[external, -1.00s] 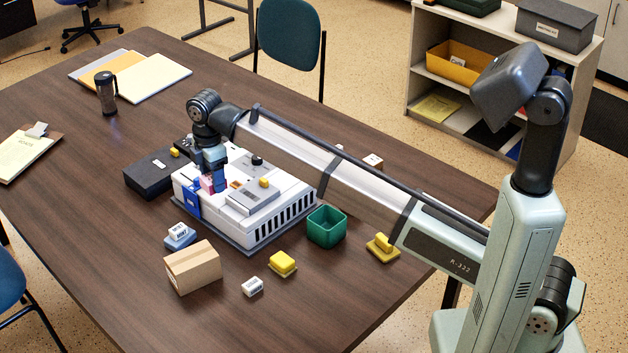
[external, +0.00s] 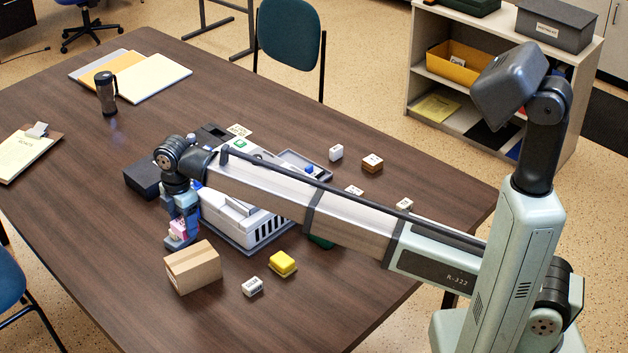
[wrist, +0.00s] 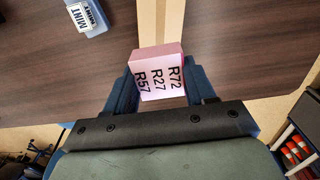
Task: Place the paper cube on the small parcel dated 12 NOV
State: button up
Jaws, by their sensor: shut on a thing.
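My gripper (external: 181,226) is shut on the paper cube (external: 180,229), a small pink block, and holds it left of the white machine. In the wrist view the cube (wrist: 162,75) sits between the fingers, its pale face printed R72, R27 and R57. A cardboard box (external: 193,269) stands on the table just in front of and below my gripper. A small brown block with a white label (external: 372,162) lies at the back right. I cannot read a date on either, so I cannot tell which is the 12 NOV parcel.
The white machine (external: 245,220) stands behind. The table's front left is clear.

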aim_at(191, 257)
jog(key=shift+f, duration=4.4)
jog(key=shift+f, duration=0.1)
jog(key=o, duration=1)
jog(key=shift+o, duration=0.2)
notch_tip(191, 257, up, 12)
jog(key=shift+r, duration=0.1)
